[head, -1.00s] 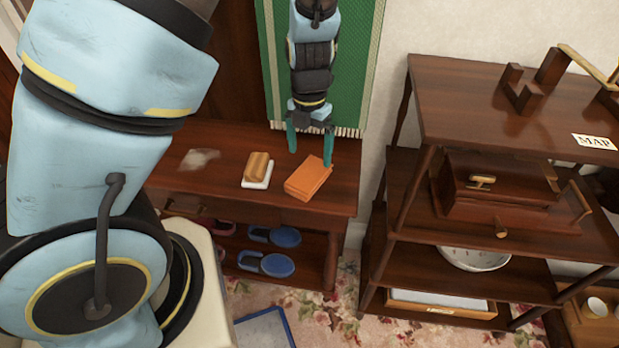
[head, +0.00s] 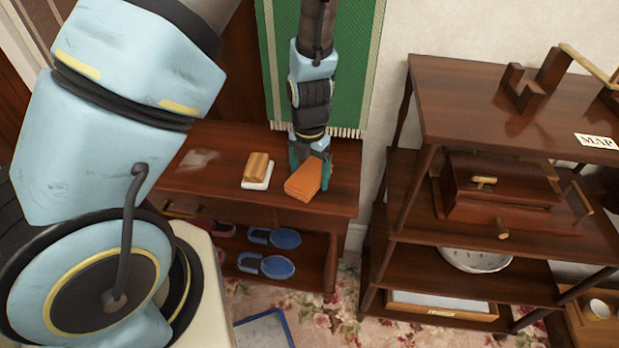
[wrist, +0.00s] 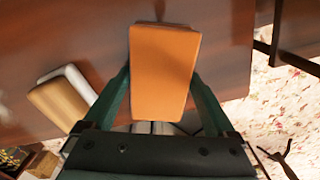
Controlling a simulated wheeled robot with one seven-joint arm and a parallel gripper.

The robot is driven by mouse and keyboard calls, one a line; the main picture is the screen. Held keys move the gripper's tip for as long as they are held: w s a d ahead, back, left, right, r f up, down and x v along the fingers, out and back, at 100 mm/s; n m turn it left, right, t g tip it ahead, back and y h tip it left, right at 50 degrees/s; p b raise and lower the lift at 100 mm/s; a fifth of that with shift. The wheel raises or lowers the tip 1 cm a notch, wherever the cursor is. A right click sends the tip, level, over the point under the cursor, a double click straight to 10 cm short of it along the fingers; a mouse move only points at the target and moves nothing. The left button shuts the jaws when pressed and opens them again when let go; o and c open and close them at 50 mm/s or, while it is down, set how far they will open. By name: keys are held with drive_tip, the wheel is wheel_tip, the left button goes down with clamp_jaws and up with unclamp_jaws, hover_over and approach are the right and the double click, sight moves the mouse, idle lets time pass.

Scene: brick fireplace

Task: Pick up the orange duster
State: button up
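The orange duster (head: 303,181) is a soft folded block on the dark wooden side table (head: 225,186). My gripper (head: 310,172) reaches down over its far end, with one teal finger on each side. The fingers press against the duster, and its gripped end looks narrowed. In the wrist view the duster (wrist: 164,70) fills the space between the fingers (wrist: 160,95), which hide parts of its sides. It appears to be still on or just at the tabletop.
A wooden-backed brush (head: 257,166) on a white base lies just left of the duster. Blue slippers (head: 265,266) are on the shelf below. A dark shelf unit (head: 480,110) stands to the right, and a green cloth (head: 350,70) hangs behind.

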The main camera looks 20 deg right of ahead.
sight(309, 174)
drive_tip(key=c, duration=1.1)
drive_tip(key=shift+o, duration=0.2)
wheel_tip(309, 174, up, 10)
drive_tip(key=shift+p, duration=0.75)
